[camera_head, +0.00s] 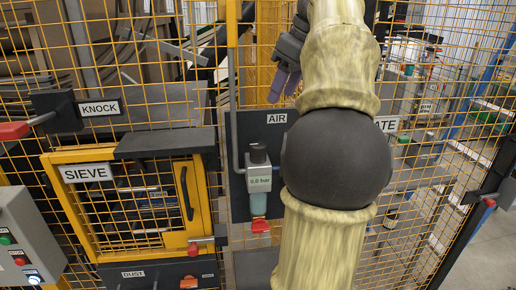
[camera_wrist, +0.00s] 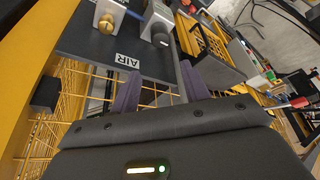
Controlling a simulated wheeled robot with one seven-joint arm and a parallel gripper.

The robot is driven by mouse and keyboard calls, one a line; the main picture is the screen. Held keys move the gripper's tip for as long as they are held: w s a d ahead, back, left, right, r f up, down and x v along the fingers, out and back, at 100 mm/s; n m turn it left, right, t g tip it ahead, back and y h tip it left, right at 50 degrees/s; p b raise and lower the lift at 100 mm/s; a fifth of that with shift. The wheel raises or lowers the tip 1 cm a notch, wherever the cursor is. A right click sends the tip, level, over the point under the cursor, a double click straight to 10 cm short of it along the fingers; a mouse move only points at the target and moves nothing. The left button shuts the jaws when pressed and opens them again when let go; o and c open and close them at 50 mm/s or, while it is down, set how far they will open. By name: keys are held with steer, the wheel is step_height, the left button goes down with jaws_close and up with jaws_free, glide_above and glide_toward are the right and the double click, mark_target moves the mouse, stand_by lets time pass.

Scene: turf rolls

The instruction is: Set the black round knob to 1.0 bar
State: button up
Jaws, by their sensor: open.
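The black round knob (camera_head: 258,153) sits on top of a grey air regulator (camera_head: 252,183) on the dark AIR panel (camera_head: 275,133). The regulator's display (camera_head: 260,181) appears to read 0,0 bar. In the wrist view the knob (camera_wrist: 160,40) shows past the fingers, below the grey regulator body (camera_wrist: 156,20) in the picture. My gripper (camera_head: 285,84) is open and empty, above and right of the knob in the head view, apart from it. Its two purple fingers (camera_wrist: 160,90) also show in the wrist view. My arm hides the right part of the panel in the head view.
A red part (camera_head: 261,226) hangs under the regulator. Left are the yellow-framed SIEVE cabinet (camera_head: 60,200), the KNOCK sign (camera_head: 99,109) with a red handle (camera_head: 14,131), and a grey button box (camera_head: 28,235). Yellow mesh fencing surrounds the panel. A brass-coloured part (camera_wrist: 107,20) shows in the wrist view.

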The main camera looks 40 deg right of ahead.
mark_target(259, 145)
steer(key=b+x, duration=0.4)
steer(key=x, duration=1.3)
steer(key=shift+f, duration=0.2)
steer(key=c, duration=0.7)
